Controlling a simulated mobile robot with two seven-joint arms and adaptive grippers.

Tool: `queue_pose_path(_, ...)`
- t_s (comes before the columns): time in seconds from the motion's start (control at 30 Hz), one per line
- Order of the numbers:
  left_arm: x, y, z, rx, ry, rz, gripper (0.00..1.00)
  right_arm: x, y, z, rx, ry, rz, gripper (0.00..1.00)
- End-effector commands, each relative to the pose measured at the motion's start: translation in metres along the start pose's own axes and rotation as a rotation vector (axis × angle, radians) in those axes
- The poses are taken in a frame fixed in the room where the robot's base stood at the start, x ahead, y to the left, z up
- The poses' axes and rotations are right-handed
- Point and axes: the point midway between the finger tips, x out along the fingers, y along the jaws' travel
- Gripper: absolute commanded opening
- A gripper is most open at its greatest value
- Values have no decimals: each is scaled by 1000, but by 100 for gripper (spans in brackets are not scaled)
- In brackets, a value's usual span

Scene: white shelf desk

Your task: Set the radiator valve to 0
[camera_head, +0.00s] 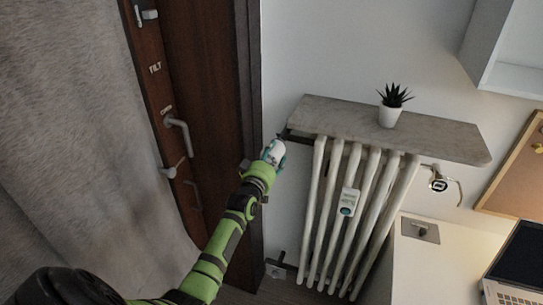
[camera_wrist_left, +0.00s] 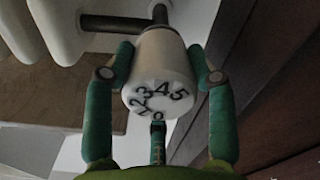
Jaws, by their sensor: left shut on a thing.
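The radiator valve (camera_wrist_left: 160,75) is a white knob with dark numbers on its end face, at the left end of the radiator (camera_head: 353,200). In the left wrist view the numbers 2, 3, 4 and 5 can be read; a further mark at the lower edge is partly hidden. In the head view the valve (camera_head: 273,153) shows at the tip of my left arm. My left gripper (camera_wrist_left: 160,90) is shut on the valve, with green fingers on both sides and another below it. My right gripper is not in view.
A stone shelf (camera_head: 440,140) with a potted plant (camera_head: 391,115) lies above the radiator. A brown door (camera_head: 215,80) with handles stands at the left, beside a grey curtain (camera_head: 70,140). A white desk (camera_head: 420,270) with a laptop (camera_head: 520,265) is at the right.

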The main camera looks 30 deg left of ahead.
Motion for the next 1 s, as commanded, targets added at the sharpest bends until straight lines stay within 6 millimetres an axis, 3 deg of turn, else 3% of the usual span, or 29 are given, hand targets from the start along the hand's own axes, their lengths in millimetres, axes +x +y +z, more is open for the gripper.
queue_pose_path(0.03,2,4,-7,9,14,9,23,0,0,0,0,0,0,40)
queue_pose_path(0.47,2,4,-7,16,14,8,23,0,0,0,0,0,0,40)
queue_pose_path(0.5,2,4,-7,16,14,8,72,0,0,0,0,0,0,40)
queue_pose_path(0.53,2,4,-6,16,13,7,79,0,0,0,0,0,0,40)
queue_pose_path(1.0,-8,1,0,12,3,2,79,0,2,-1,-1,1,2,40)
